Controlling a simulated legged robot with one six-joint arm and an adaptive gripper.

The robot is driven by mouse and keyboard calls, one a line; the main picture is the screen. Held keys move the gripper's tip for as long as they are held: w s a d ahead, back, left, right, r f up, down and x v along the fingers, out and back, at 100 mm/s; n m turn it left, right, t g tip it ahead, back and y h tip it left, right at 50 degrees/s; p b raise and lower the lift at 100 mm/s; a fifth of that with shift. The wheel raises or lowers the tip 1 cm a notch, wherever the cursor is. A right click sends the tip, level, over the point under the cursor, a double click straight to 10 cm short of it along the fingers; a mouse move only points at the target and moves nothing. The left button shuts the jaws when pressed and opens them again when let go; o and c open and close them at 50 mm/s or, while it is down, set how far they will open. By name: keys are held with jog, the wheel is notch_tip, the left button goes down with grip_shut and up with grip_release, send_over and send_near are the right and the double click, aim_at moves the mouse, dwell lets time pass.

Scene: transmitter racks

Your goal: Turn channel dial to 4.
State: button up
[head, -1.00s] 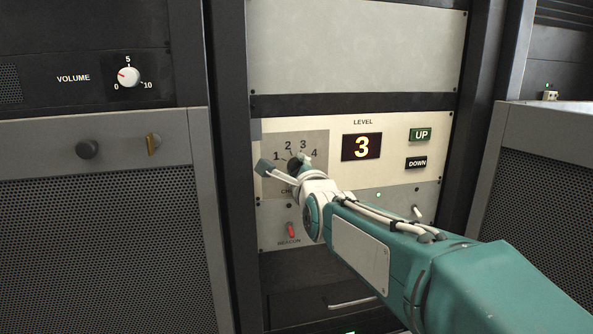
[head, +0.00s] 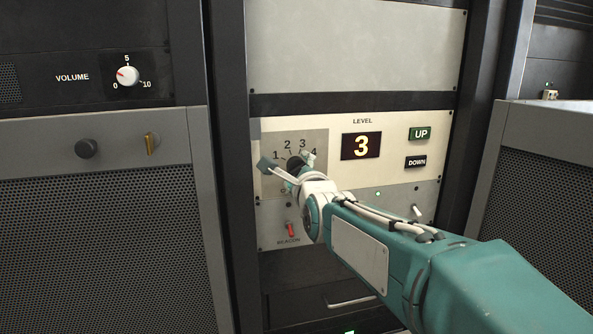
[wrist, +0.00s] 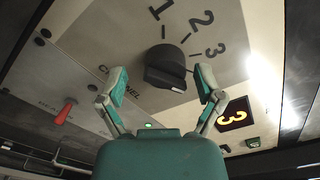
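The channel dial (wrist: 168,68) is a black knob on a grey patch of the white panel, with 1, 2 and 3 printed around it in the wrist view. In the head view the dial (head: 293,162) is partly covered by my gripper, and the numbers 1 to 4 show above it. My gripper (wrist: 161,80) is open, with one finger on each side of the knob. A gap shows on both sides in the wrist view, wider on the left. The dial's pointer setting is not clear. My gripper also shows in the head view (head: 285,163).
A LEVEL display (head: 361,146) reads 3, with UP (head: 420,134) and DOWN (head: 415,162) buttons to its right. A red BEACON switch (head: 290,229) sits below the dial. A small toggle (head: 416,211) is at lower right. A VOLUME knob (head: 128,76) is on the left rack.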

jog(key=shift+s+r, duration=0.1)
jog(key=shift+r, duration=0.05)
jog(key=shift+s+d, duration=0.1)
jog(key=shift+s, duration=0.2)
jog(key=v, duration=1.1)
jog(key=s+d+f+n+g+h, duration=0.2)
jog(key=s+d+f+n+g, duration=0.3)
jog(key=s+f+n, duration=0.5)
jog(key=s+d+f+n+g+h, duration=0.3)
jog(key=s+d+f+n+g, duration=0.3)
jog(key=s+d+f+n, duration=0.2)
jog(key=s+f+n, duration=0.2)
jog(key=s+n, duration=0.1)
jog(key=s, duration=0.1)
jog(key=shift+s+d+f+g, duration=0.15)
jog(key=shift+d+f+g, duration=0.15)
jog(key=shift+d, duration=0.05)
